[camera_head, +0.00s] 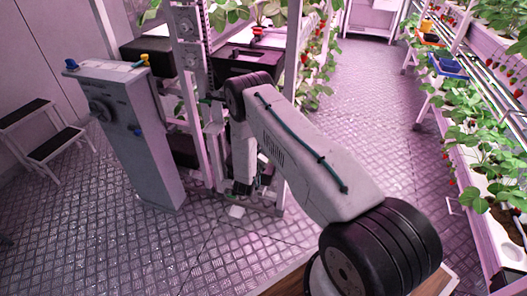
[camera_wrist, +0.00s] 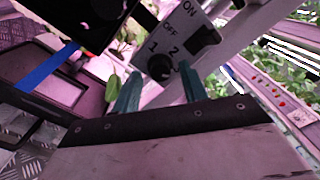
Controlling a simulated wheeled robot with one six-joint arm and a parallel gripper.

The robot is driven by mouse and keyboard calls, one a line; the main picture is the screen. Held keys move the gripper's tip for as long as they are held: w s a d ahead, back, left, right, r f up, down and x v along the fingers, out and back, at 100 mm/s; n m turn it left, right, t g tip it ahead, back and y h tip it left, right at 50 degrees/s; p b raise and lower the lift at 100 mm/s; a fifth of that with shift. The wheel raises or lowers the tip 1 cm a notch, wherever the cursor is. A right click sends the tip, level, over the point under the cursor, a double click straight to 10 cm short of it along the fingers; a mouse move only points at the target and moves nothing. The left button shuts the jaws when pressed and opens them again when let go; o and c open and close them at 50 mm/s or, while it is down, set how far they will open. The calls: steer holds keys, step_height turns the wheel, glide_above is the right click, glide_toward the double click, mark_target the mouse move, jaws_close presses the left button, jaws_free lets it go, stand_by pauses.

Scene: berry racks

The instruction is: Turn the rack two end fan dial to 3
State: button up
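The fan dial (camera_wrist: 159,67) is a small dark round knob on a pale panel (camera_wrist: 188,42) in the wrist view. Around it I read "1", "2" and "OFF", with "ON" higher up by a dark switch (camera_wrist: 203,40). A further mark at its lower right is partly covered by a finger. My gripper (camera_wrist: 159,74) is open, its two teal fingers apart on either side of the knob. Whether they touch it, and where the knob points, I cannot tell.
The rack's upright post (camera_head: 190,90) is close to my arm. Planted racks (camera_head: 480,150) line the right. The aisle floor (camera_head: 370,100) is clear.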

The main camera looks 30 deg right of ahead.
steer(key=v, duration=0.7)
steer(key=shift+s+a, duration=0.25)
steer(key=shift+a, duration=0.05)
stand_by(0.3)
